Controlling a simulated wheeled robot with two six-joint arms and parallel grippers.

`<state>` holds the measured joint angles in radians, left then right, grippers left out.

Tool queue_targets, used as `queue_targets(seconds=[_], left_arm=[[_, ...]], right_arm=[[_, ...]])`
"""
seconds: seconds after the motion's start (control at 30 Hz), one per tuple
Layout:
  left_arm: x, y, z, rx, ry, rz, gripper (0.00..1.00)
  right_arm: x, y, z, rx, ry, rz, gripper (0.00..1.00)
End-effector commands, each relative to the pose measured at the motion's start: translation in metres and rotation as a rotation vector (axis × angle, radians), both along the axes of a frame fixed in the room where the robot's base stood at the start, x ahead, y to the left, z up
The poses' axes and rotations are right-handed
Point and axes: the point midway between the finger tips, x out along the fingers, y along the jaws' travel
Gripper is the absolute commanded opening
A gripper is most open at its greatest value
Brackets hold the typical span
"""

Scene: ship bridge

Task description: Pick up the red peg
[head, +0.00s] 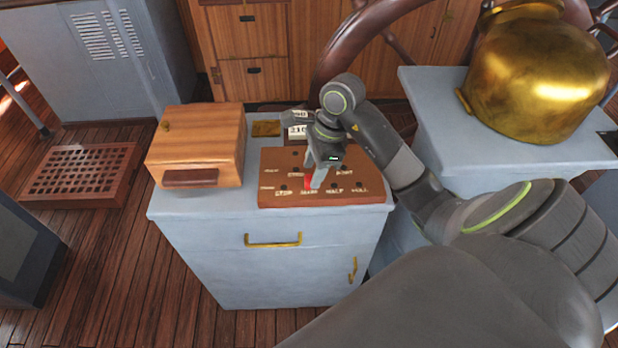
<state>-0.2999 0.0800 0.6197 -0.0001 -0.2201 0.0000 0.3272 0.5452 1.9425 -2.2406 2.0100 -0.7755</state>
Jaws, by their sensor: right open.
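The red peg (308,183) shows as a small patch of red at the front row of the brown peg board (264,190), by the label that seems to read "SLOW". The board lies on the grey cabinet top. My right gripper (314,184) reaches down from above right, its fingertips at the peg. It is open, and its fingers hide part of the peg. I cannot tell whether the fingers touch it. My left gripper is not in view.
A wooden box (197,145) stands left of the board on the grey cabinet (200,210). A small brass plate (265,128) and a number display (297,132) lie behind the board. A large brass housing (537,75) stands on a pedestal at right, with a ship's wheel (345,45) behind.

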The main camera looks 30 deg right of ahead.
Motion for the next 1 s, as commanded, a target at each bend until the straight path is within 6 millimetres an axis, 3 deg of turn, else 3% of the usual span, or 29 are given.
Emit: queue_targets(seconds=[0.03,0.13,0.43,0.77,1.0], left_arm=[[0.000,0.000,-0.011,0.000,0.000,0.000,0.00],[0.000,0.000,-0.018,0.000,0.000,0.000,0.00],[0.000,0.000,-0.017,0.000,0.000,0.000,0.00],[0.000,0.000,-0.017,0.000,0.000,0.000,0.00],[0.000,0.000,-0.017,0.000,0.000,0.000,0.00]], right_arm=[[0.000,0.002,-0.013,0.003,0.001,0.001,0.46],[0.002,0.005,-0.024,0.001,0.001,0.000,0.46],[0.002,0.006,-0.025,0.000,0.000,0.000,0.44],[0.002,0.006,-0.025,0.000,0.000,0.000,0.01],[0.002,0.006,-0.025,0.000,0.000,0.000,0.00]])
